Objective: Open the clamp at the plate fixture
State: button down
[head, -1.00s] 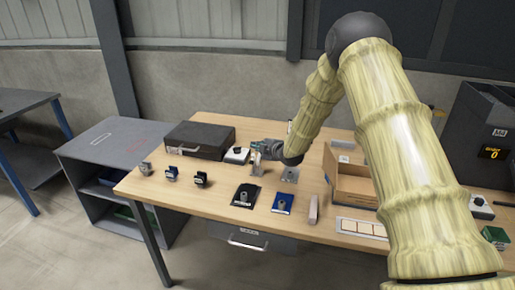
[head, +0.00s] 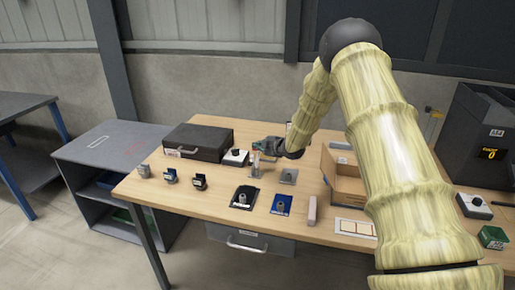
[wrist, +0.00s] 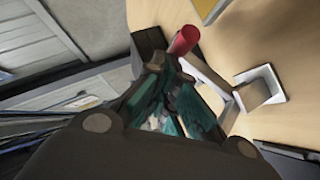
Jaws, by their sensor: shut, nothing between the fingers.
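The clamp at the fixture (head: 255,170) is a small pale metal piece on the table just in front of my gripper (head: 259,147) in the head view. In the wrist view a red cylindrical tip (wrist: 184,40), seemingly the clamp's handle, stands beside my gripper's fingertips (wrist: 160,64). A pale bar (wrist: 208,76) runs from near it toward the lower right. My gripper is shut and empty; whether it touches the red tip I cannot tell. The clamp's jaw and any plate under it are hidden or too small to make out.
A grey plate with a block (head: 288,176) lies right of the clamp. An open carton (head: 345,183) is to the right. Several small fixtures line the front, with bare table between.

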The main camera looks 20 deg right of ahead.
dwell(0.3)
jog(key=shift+a+r, duration=0.2)
jog(key=r, duration=0.1)
jog(key=s+a+r+p, duration=0.1)
jog(key=s+r, duration=0.1)
jog(key=shift+a, duration=0.25)
jog(key=d+b+v, duration=0.1)
jog(key=b+v, duration=0.1)
jog(key=v, duration=0.7)
jog(key=shift+r, duration=0.55)
jog(key=shift+r, duration=0.1)
